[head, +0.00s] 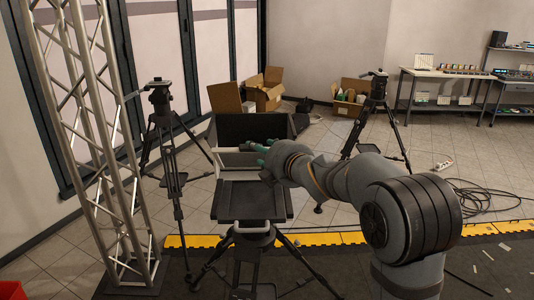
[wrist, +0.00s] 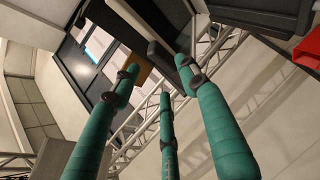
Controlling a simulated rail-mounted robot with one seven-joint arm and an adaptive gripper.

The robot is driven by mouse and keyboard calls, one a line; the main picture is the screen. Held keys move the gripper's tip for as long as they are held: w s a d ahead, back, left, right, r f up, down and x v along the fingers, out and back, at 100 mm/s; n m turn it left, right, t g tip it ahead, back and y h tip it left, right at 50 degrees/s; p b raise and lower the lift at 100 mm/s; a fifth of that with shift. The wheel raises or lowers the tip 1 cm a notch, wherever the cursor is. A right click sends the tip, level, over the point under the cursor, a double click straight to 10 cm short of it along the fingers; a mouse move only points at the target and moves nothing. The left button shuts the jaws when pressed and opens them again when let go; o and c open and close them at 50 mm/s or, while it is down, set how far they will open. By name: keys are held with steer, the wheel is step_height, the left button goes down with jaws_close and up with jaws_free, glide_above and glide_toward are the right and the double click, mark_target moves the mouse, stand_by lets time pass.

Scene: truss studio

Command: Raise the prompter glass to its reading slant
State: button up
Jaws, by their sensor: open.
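The prompter stands on a tripod in the middle of the head view, with a dark hood (head: 240,128) at the back and a flat dark tray (head: 248,200) in front. Between them a pale-edged panel (head: 218,163), which looks like the prompter glass, shows at the left; my gripper and arm hide its right part. Its exact tilt is hard to tell. My gripper (head: 250,147) is at the panel's upper edge, its green fingers pointing left. In the wrist view the green fingers (wrist: 158,75) are spread apart, with a dark bar (wrist: 165,58) beyond and between their tips. Contact cannot be told.
A metal truss (head: 95,150) and a tripod (head: 165,130) stand left of the prompter. Another tripod (head: 375,110), cardboard boxes (head: 262,92) and a workbench (head: 445,75) are behind. Cables (head: 490,198) lie on the floor at right. A yellow edge strip (head: 340,238) crosses the floor.

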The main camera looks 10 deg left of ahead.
mark_target(251, 152)
steer(key=shift+v, duration=1.55)
steer(key=shift+f, duration=0.1)
steer(key=x, duration=1.1)
steer(key=shift+w+a+f, duration=0.1)
steer(key=shift+w+a, duration=0.15)
steer(key=shift+a, duration=0.1)
steer(key=shift+s+d, duration=0.1)
